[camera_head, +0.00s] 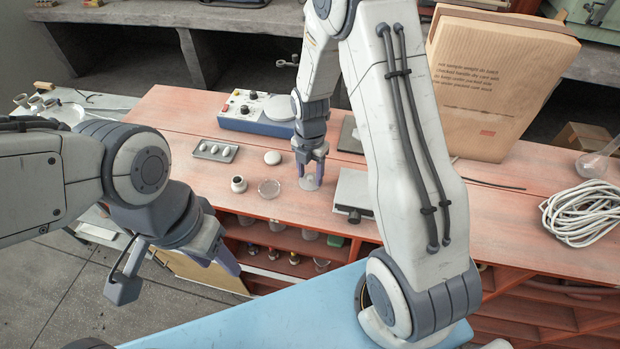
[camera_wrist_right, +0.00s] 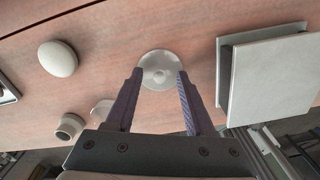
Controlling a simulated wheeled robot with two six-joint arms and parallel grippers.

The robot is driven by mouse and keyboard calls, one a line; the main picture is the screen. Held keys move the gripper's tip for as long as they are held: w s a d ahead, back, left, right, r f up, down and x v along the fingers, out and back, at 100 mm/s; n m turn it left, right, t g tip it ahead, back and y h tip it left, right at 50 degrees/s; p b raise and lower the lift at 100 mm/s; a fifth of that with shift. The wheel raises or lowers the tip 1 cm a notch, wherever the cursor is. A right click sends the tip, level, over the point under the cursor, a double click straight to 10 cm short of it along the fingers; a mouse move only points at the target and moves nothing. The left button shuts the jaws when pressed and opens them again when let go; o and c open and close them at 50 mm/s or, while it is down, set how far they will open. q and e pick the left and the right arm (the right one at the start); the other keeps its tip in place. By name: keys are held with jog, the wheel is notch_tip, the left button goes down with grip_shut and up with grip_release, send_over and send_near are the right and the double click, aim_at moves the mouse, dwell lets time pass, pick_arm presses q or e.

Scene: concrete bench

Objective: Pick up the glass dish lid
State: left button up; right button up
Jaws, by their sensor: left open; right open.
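The glass dish lid (camera_head: 310,183) is a clear round disc with a central knob. It lies on the reddish bench top, and it also shows in the right wrist view (camera_wrist_right: 158,71). My right gripper (camera_head: 311,172) is open above the lid, its fingers pointing down. In the wrist view, the fingertips (camera_wrist_right: 160,73) lie on either side of the lid's knob, overlapping its near edge; contact cannot be told. A small clear glass dish (camera_head: 268,188) sits left of the lid. My left gripper (camera_head: 222,238) is open and empty, in front of the bench's left part.
A small white jar (camera_head: 238,184), a white rounded object (camera_head: 273,157) and a grey tray (camera_head: 215,150) stand left of the lid. A flat grey block (camera_head: 353,190) sits close on its right. A blue device (camera_head: 258,110) stands behind; coiled cable (camera_head: 585,212) lies far right.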

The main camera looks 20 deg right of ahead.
jog(key=shift+f, duration=0.1)
grip_shut()
